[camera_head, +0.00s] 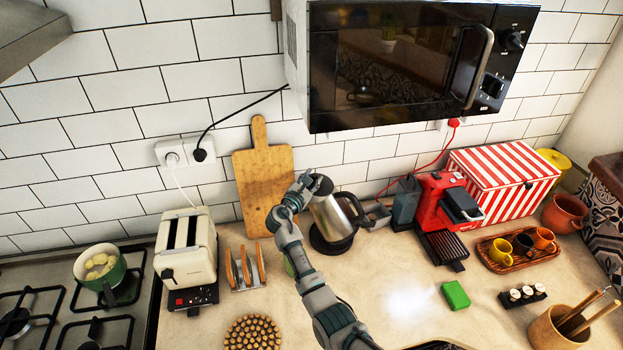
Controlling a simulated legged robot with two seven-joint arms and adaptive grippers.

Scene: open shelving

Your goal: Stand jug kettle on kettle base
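The jug kettle (332,217) is silver with a black lid and a dark handle on its right side. It is over the black kettle base (331,245) on the counter and looks slightly tilted, its top leaning left. I cannot tell whether it is fully seated. My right arm rises from the bottom middle, and my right gripper (306,184) is at the kettle's upper left, by the lid. The fingertips are not clear, so I cannot tell whether they grip the kettle. My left gripper is not in view.
A cream toaster (187,250), toast rack (246,268) and cutting board (262,180) are left of the kettle. A red coffee machine (447,205) and green block (455,295) are right. A microwave (390,65) hangs above. Counter right of my arm is partly clear.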

